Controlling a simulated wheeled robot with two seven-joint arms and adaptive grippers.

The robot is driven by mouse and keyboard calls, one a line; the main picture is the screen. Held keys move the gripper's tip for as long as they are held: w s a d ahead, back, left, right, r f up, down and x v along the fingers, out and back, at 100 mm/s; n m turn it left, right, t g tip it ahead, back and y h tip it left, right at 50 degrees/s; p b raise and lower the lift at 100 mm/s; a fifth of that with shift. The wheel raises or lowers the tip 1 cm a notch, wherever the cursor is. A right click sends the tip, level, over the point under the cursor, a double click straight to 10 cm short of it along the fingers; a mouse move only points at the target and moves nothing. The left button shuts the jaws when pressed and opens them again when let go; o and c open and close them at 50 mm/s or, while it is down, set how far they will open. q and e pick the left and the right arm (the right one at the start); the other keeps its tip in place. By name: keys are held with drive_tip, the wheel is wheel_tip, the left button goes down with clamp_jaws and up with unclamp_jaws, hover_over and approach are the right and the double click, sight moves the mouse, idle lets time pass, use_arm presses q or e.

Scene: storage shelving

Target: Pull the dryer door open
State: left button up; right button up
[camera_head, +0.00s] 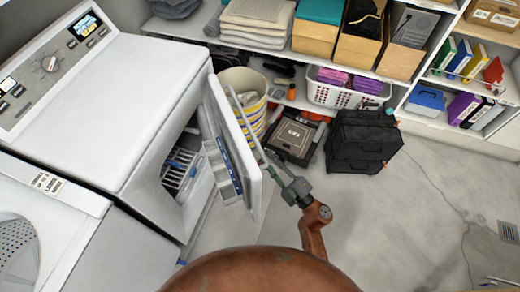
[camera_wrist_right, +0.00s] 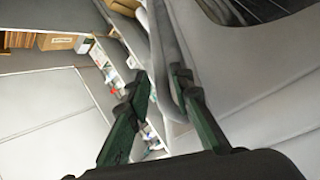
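The white dryer (camera_head: 125,95) stands at the left in the head view. Its door (camera_head: 240,150) stands well open, swung out to the right, with the dark opening and a grey rack (camera_head: 180,172) inside showing. My right gripper (camera_head: 268,158) is at the outer edge of the door, with its arm coming up from below. In the right wrist view its two dark green fingers (camera_wrist_right: 162,80) are apart, and a grey edge or handle strip (camera_wrist_right: 163,45) runs between their tips. Whether both fingers press on it is unclear. My left gripper is out of view.
A white washer-like machine (camera_head: 35,235) is at the lower left. A striped basket (camera_head: 245,92), a dark box (camera_head: 293,138) and black cases (camera_head: 360,140) stand beyond the door. Shelves line the back. Grey floor (camera_head: 400,225) to the right is clear.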

sight(260, 149)
drive_tip(key=shift+b+x, duration=0.3)
drive_tip(key=shift+x, duration=2.4)
drive_tip(key=shift+c, duration=0.6)
clamp_jaws()
